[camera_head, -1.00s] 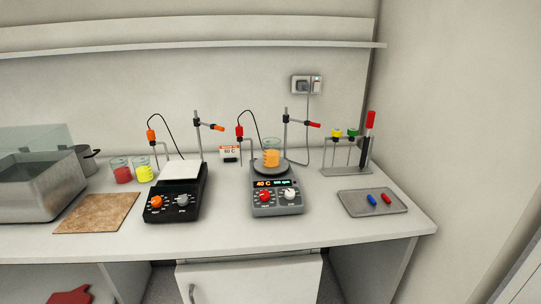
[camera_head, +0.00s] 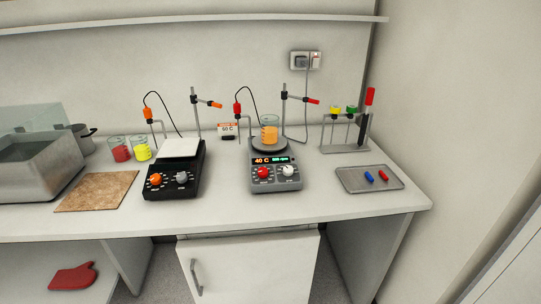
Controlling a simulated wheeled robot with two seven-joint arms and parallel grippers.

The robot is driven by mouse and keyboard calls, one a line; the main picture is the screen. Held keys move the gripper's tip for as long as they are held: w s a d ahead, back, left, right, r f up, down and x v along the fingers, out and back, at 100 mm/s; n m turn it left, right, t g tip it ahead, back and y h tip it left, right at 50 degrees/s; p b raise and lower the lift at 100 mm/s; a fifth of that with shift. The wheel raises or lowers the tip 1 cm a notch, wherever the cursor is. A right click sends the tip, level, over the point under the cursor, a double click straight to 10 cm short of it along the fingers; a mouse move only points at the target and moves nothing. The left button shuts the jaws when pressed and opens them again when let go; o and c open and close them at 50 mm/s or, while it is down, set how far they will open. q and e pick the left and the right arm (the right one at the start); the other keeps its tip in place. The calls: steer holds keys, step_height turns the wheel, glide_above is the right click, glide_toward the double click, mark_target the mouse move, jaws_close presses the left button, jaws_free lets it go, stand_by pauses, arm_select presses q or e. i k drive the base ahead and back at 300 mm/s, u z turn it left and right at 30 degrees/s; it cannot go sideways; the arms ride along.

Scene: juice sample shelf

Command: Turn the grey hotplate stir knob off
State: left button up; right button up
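The grey hotplate (camera_head: 276,183) stands on the bench right of the middle. Its front has a lit display (camera_head: 271,160), a red knob (camera_head: 262,172) on the left and a white knob (camera_head: 288,170) on the right. The display reads 40 C beside a green readout too small to read surely. A beaker of orange liquid (camera_head: 269,134) stands on its round plate. Which knob is for stirring cannot be read from labels. Neither of my grippers is in view.
A black hotplate (camera_head: 183,165) with orange and grey knobs stands to the left. A metal tray (camera_head: 347,184) with blue and red stir bars lies to the right. A stand (camera_head: 333,148) is behind it. The bench front (camera_head: 240,211) is clear.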

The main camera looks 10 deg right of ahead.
mark_target(287, 171)
steer(key=z, duration=0.5)
steer(key=k, duration=0.6)
steer(key=z, duration=1.05)
steer(key=i, duration=0.85)
steer(key=u, duration=0.3)
